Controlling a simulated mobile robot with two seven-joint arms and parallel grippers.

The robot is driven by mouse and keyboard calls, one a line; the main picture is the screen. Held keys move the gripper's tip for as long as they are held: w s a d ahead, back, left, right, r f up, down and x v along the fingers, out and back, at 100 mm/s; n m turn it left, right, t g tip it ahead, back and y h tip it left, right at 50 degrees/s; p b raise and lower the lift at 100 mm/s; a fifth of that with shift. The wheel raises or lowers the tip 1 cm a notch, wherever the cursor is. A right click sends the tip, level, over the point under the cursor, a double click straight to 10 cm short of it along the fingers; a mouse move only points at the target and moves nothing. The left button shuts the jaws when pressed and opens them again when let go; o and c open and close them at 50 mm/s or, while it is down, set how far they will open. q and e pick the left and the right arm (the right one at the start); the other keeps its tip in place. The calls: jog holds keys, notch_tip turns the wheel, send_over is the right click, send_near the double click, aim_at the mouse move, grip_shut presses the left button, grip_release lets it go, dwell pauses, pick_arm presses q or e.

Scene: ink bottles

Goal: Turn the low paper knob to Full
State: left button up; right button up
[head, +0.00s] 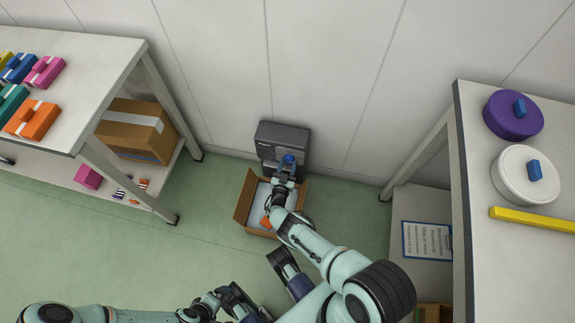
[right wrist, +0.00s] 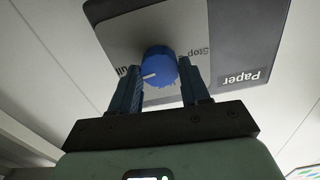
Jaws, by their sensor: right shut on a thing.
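The paper knob is a blue round knob (head: 289,159) on a dark wall box (head: 282,135) low at the back wall. In the right wrist view the knob (right wrist: 160,65) sits on a grey plate, with upside-down "Paper" lettering beside it. My right gripper (right wrist: 161,84) is shut on the knob, one finger at each side. The knob's white mark points left in that view, toward a partly hidden label ending in "ull"; "Stop" is on the right. In the head view my right gripper (head: 285,171) reaches the knob. My left gripper (head: 240,300) is low at the bottom; its jaw gap is unclear.
An open cardboard box (head: 244,200) stands on the floor below the wall box, under my right arm. A table (head: 105,55) with coloured blocks stands left. A bench (head: 475,185) with purple and white round things stands right. Green floor is clear at left.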

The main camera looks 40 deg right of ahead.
pick_arm(q)
jog(key=shift+s+d+r, duration=0.1)
jog(key=shift+s+r, duration=0.15)
jog(key=shift+s, duration=0.05)
pick_arm(e)
jog(key=shift+d+r+m, duration=0.1)
jog(key=shift+r+m, duration=0.05)
jog(key=shift+m, duration=0.45)
pick_arm(q)
jog(key=shift+s, duration=0.1)
pick_arm(e)
jog(key=shift+w, duration=0.1)
jog(key=o, duration=1.1)
jog(key=shift+c, duration=0.2)
pick_arm(q)
jog(key=shift+d+r, duration=0.1)
